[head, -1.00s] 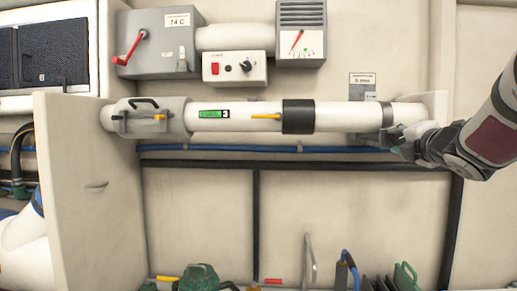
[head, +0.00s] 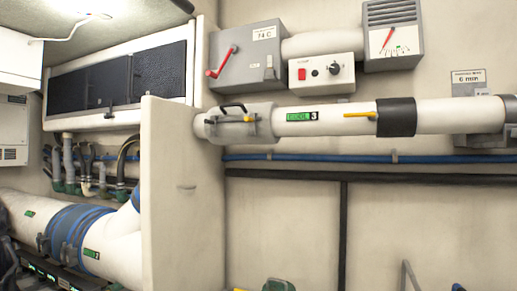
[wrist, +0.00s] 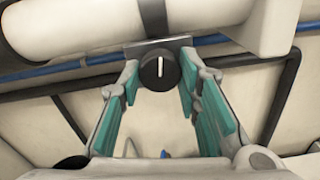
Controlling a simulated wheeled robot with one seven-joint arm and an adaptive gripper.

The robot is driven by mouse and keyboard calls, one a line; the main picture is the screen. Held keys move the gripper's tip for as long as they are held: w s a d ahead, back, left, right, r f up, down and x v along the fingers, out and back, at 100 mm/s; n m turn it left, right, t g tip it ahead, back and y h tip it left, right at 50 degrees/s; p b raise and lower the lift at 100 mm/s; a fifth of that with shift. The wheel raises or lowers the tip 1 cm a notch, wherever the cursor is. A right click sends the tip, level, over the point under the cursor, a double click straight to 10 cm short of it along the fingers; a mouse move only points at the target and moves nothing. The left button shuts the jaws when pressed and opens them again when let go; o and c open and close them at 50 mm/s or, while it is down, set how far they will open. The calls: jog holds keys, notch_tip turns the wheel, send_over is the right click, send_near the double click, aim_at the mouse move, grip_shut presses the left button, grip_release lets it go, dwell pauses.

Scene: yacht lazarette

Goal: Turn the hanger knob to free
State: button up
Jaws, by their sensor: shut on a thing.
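The hanger knob (wrist: 157,72) is a round black knob with a white line, which stands upright in the wrist view. It sits on a dark bracket (wrist: 158,45) under a white pipe. My gripper (wrist: 160,84) has its teal-padded fingers on either side of the knob and is shut on it. The pad contact is hard to see at this angle. In the head view my gripper and the knob are out of the picture; grey hanger hardware (head: 487,139) shows at the right edge.
The white pipe (head: 440,117) runs along the wall, with a blue line (head: 340,157) below it. A grey box with a red lever (head: 245,58) and a switch panel (head: 322,73) are above. A pale partition (head: 180,200) stands at left.

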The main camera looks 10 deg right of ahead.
jog(key=shift+f+n+b, duration=0.25)
jog(key=shift+n+b, duration=0.35)
jog(key=shift+n, duration=0.5)
jog(key=o, duration=1.1)
jog(key=shift+r, duration=0.1)
jog(key=v, duration=1.2)
jog(key=shift+d, duration=0.1)
